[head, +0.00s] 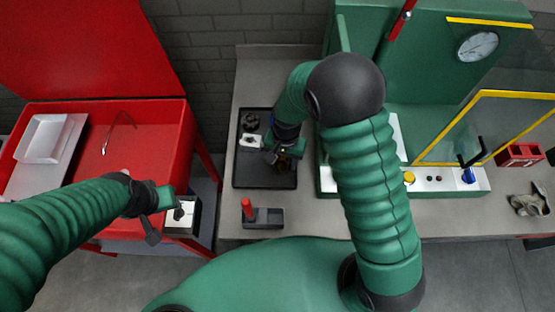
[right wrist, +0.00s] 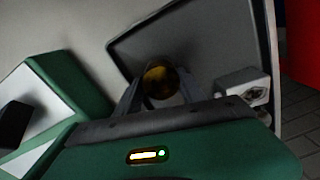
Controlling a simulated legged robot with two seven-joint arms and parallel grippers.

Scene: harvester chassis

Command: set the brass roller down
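The brass roller (right wrist: 160,80) shows in the right wrist view between the two fingers of my right gripper (right wrist: 160,92), which look closed against its sides. In the head view the brass roller (head: 285,162) is partly hidden under the right gripper (head: 280,155), over the dark tray (head: 250,182). The tray (right wrist: 208,22) also shows in the wrist view. I cannot tell whether the roller touches the tray floor. My left gripper (head: 163,198) is beside a small black-and-white box (head: 183,215) at the red cabinet's front; its fingers are unclear.
A black round part (head: 250,121) and a whitish block (head: 249,141) lie in the tray's left side. A red-handled piece (head: 247,208) stands in a dark holder in front. The green machine (head: 450,178) is right of the tray. A red cabinet (head: 150,150) is at left.

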